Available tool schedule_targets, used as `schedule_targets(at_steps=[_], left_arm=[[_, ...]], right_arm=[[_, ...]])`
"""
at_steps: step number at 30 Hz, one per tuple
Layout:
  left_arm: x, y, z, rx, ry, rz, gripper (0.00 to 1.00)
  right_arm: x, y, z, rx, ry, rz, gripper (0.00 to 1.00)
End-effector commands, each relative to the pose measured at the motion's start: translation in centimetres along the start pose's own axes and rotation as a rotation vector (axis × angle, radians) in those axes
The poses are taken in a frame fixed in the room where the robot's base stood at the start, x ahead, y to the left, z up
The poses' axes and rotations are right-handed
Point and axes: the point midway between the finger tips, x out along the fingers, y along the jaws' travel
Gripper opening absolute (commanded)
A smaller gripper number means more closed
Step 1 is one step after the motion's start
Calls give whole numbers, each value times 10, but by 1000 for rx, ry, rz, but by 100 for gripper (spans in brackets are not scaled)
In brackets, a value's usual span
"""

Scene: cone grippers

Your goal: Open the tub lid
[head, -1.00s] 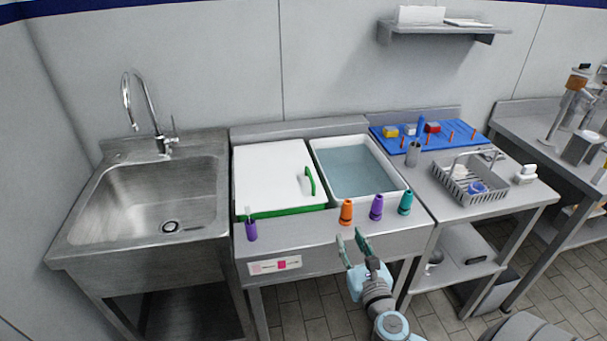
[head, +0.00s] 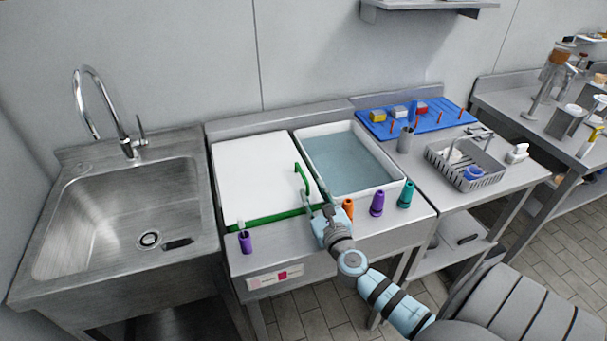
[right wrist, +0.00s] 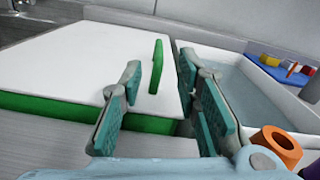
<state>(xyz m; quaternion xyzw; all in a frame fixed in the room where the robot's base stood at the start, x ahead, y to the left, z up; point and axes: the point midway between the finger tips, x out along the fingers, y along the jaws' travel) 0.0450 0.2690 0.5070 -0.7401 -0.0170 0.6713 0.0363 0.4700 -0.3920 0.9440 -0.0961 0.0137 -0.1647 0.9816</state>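The tub lid (head: 255,175) is a flat white panel with a green front edge, lying closed over the left tub. A green handle (head: 301,178) stands up near its right edge. The handle also shows in the right wrist view (right wrist: 156,66), ahead of the fingers and roughly between them. My right gripper (head: 318,200) is at the lid's front right corner. In the right wrist view my right gripper (right wrist: 160,95) has its teal-padded fingers spread apart, with nothing between the pads. My left gripper is not in view.
An open tub of water (head: 345,160) is right of the lid. Orange (head: 348,208), purple (head: 377,203) and teal (head: 405,194) cones stand along the front ledge, the orange one close by my gripper. A purple cup (head: 245,242) stands front left. A sink (head: 130,210) is at left.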

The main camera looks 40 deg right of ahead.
Motion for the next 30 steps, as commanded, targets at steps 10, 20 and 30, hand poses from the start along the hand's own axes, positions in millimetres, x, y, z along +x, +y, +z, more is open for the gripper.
schedule_targets(at_steps=[10,20,30], left_arm=[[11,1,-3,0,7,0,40],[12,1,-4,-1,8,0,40],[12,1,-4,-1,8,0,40]], right_arm=[[68,-1,-2,0,0,-3,30],[81,-2,-1,0,1,-3,30],[80,-3,-1,0,1,-4,0]])
